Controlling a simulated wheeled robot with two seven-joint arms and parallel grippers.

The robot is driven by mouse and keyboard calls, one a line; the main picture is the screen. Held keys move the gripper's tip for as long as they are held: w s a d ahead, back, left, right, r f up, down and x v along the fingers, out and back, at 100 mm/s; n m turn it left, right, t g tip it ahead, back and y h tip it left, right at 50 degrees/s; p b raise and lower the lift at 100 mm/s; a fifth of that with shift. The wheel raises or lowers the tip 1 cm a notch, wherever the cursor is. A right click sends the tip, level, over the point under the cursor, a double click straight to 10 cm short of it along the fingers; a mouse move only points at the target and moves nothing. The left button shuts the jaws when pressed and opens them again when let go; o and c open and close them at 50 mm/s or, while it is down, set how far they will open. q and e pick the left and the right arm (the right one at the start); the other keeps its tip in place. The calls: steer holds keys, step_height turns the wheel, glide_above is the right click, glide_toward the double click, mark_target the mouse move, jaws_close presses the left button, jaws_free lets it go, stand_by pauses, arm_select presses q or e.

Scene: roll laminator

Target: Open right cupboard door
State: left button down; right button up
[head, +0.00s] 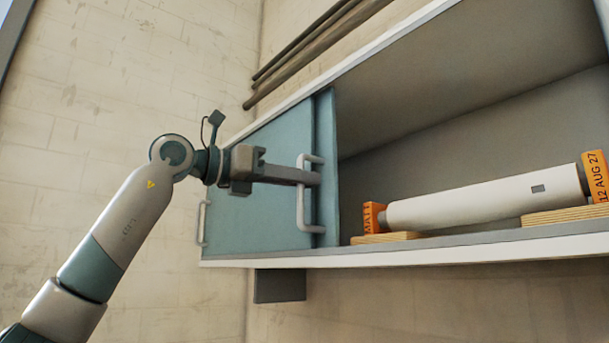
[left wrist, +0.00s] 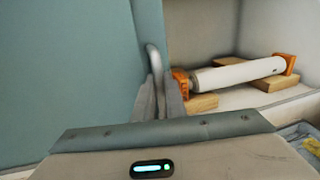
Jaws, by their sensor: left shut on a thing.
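The wall cupboard has blue sliding doors. The right cupboard door (head: 326,130) stands at the left, largely overlapping the left door (head: 270,140), and the cupboard's right side is uncovered. The right door's pale bar handle (head: 306,222) is upright near the door edge; it also shows in the left wrist view (left wrist: 152,58). My left gripper (head: 312,178) comes from the left with its fingers shut on this handle. My right gripper is in neither view.
Inside the open cupboard, a white roll (head: 480,203) with orange end blocks rests on wooden supports (head: 388,238). A second handle (head: 203,222) is on the left door. Dark pipes (head: 310,48) run along the wall above. A grey box (head: 280,285) is under the cupboard.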

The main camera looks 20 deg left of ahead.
arm_select(q)
steer(key=shift+r, duration=0.1)
steer(key=c, duration=1.8)
jaws_free()
steer(key=shift+s+d, duration=0.1)
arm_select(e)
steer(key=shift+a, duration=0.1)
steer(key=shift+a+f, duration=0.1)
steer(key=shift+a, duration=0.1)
